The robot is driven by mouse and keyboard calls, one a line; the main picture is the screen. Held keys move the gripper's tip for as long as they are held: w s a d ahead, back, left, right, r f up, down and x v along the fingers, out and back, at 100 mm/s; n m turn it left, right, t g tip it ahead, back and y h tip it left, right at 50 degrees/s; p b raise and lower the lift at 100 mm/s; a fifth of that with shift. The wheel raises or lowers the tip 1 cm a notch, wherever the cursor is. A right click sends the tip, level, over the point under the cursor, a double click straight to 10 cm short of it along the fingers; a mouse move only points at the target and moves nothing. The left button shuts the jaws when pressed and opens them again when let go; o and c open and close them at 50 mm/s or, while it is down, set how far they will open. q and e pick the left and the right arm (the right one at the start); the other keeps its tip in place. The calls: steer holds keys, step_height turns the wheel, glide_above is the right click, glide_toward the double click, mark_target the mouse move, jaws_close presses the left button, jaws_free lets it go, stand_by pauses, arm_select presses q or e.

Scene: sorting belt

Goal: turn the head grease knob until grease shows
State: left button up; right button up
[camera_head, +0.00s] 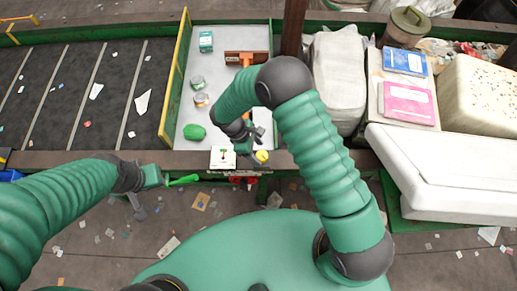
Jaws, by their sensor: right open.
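My left gripper (150,184) is at the left, below the frame rail, beside a bright green handle-like piece (184,180). Its fingers are too small and dark to read.
A dark belt (75,95) lies left. A white box (445,175) and bins crowd the right. A red part (243,181) hangs below the rail.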

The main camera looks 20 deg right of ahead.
steer(key=shift+s+d+f, duration=0.15)
steer(key=shift+d+f, duration=0.25)
steer(key=shift+f, duration=0.05)
steer(key=shift+s+d+f, duration=0.2)
steer(key=shift+s+d, duration=0.15)
steer(key=shift+s, duration=0.1)
steer(key=shift+w+a+f, duration=0.1)
steer(key=shift+w+a, duration=0.15)
steer(key=shift+a, duration=0.15)
steer(key=c, duration=1.2)
steer(key=shift+d, duration=0.2)
steer(key=shift+c, duration=0.7)
